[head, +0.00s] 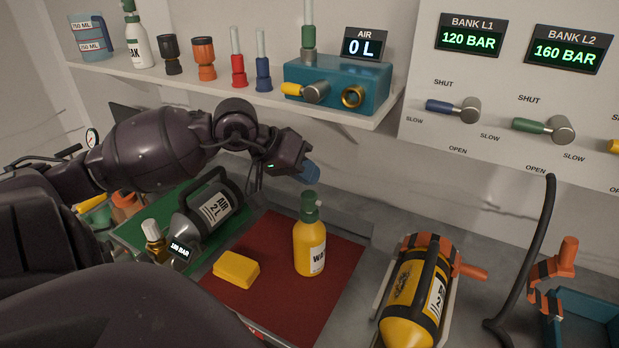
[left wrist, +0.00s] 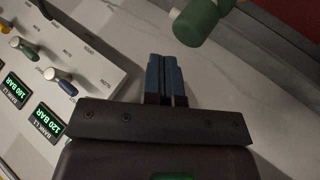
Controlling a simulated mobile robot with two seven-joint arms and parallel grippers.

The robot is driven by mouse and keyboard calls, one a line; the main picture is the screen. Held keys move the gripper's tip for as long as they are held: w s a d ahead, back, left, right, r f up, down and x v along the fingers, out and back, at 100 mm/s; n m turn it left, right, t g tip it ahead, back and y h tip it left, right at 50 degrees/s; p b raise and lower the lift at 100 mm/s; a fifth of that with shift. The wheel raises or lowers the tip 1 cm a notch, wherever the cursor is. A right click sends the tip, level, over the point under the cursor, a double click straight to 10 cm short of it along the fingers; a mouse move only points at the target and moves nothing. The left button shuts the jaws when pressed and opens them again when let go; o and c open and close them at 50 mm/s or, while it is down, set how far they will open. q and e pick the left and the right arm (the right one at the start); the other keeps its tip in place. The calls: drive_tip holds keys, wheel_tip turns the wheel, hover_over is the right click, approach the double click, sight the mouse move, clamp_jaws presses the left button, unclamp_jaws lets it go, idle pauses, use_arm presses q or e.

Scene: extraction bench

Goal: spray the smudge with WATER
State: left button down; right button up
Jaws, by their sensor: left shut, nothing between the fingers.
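A yellow spray bottle (head: 309,246) with a green head and a partly visible label starting "WA" stands upright on the red mat (head: 270,279). My left gripper (head: 311,175) is shut and empty, above and behind the bottle's green head, apart from it. In the left wrist view its blue fingers (left wrist: 167,78) are pressed together, and a green spray head (left wrist: 197,22) shows just beyond them. I cannot make out a smudge in either view. My right gripper is not in view.
A yellow sponge (head: 236,269) lies on the mat. A black AIR cylinder (head: 208,207) lies on the green mat at left, a yellow cylinder (head: 408,318) at right. A shelf (head: 220,84) with bottles and a blue regulator box (head: 337,92) overhangs behind. A black hose (head: 545,225) hangs at right.

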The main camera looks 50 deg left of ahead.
sight(308, 193)
use_arm(q)
wheel_tip(308, 193, up, 6)
drive_tip(key=shift+f+p, duration=0.1)
drive_tip(key=shift+p, duration=1.05)
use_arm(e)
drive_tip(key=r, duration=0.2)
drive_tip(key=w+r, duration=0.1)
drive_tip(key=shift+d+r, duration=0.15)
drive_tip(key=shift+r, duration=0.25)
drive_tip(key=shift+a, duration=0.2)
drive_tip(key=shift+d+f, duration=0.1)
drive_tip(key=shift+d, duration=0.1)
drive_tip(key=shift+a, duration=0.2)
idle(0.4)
